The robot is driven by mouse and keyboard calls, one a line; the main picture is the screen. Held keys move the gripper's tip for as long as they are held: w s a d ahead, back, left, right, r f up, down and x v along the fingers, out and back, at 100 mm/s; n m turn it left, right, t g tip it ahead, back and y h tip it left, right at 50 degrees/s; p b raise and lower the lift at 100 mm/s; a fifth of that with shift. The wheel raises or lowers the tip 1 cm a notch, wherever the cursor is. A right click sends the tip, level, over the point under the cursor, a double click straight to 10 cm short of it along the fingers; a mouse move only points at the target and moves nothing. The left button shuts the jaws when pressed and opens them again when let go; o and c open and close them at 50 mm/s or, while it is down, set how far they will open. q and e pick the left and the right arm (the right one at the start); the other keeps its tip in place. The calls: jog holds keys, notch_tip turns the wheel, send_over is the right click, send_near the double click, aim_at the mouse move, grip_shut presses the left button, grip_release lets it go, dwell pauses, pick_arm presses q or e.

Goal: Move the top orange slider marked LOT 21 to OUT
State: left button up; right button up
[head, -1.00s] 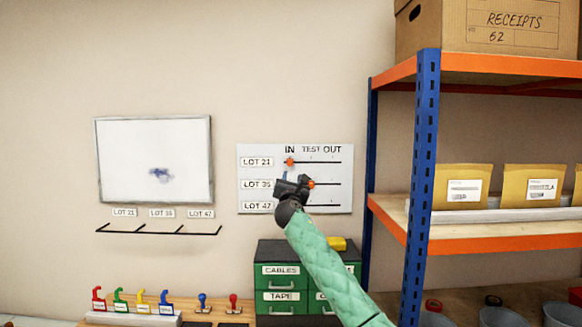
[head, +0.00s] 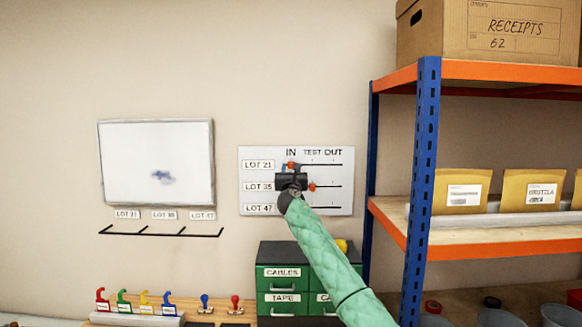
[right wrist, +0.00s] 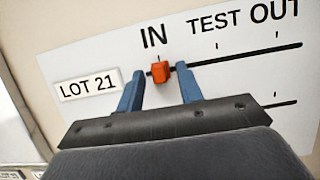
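The top orange slider (head: 291,165) sits under IN on the LOT 21 line of the white wall board (head: 247,196). In the right wrist view the slider (right wrist: 159,72) stands between the tips of two blue fingers, with a gap on each side. My right gripper (right wrist: 160,82) is open; in the head view it (head: 291,171) is just below the slider, in front of the board. OUT is at the right end of the line (right wrist: 285,47). My left gripper is not in view.
Another orange slider (head: 312,187) is on the LOT 35 line, right of my gripper. My gripper and arm hide part of the lower lines. A blue-and-orange shelf (head: 427,150) stands right of the board, and green drawers (head: 283,256) stand below.

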jog(key=shift+w+r, duration=0.25)
jog(key=shift+w, duration=0.05)
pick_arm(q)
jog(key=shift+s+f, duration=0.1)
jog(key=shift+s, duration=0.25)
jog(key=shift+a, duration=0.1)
pick_arm(e)
grip_shut()
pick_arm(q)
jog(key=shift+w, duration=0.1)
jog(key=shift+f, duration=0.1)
pick_arm(e)
jog(key=shift+w+f, duration=0.1)
